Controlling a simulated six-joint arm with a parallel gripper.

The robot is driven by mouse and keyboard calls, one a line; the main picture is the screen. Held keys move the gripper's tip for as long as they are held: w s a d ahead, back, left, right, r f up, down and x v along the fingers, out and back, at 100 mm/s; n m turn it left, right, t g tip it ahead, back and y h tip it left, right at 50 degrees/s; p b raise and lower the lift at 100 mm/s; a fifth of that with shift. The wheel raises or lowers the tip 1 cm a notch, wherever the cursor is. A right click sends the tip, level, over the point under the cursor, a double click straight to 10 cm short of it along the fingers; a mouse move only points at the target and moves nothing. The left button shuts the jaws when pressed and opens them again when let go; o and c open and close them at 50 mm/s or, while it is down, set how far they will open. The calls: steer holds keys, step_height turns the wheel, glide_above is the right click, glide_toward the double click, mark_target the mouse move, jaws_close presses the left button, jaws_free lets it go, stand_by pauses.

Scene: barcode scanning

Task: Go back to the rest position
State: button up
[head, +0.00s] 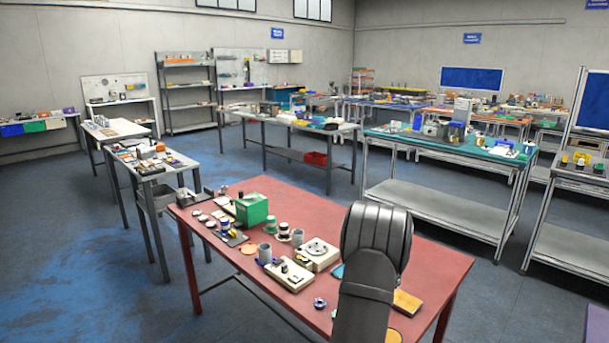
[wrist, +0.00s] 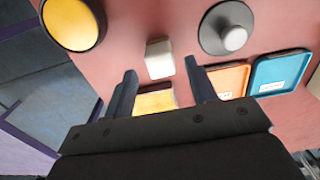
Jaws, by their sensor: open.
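My gripper (wrist: 160,88) shows in the wrist view with its two dark fingers spread apart. It is open, and nothing is held between the fingers. It hangs above the red table (wrist: 110,45). A small white block (wrist: 159,58) stands on the table just beyond the fingertips. A yellow-topped piece (wrist: 155,102) lies partly hidden between the fingers. In the head view my arm rises in front of the red table (head: 440,265), and the gripper itself is hidden there.
A yellow disc (wrist: 73,22), a grey disc with a knob (wrist: 227,28), an orange tray (wrist: 229,79) and a blue tray (wrist: 281,73) lie near the gripper. A green box (head: 252,209) and a beige device (head: 290,274) stand on the table's left side. Dark blue floor surrounds it.

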stand_by(0.3)
step_height(320, 180, down, 4)
steer(key=shift+f, duration=0.2)
step_height(320, 180, up, 13)
step_height(320, 180, down, 12)
step_height(320, 180, up, 4)
steer(key=shift+f, duration=0.1)
steer(key=s+d+r, duration=0.7)
steer(key=s, duration=0.2)
steer(key=w+f+n, duration=0.2)
steer(key=w+n, duration=0.3)
steer(key=w, duration=1.2)
steer(key=shift+f+n, duration=0.2)
steer(key=shift+n, duration=0.1)
steer(key=shift+d, duration=0.1)
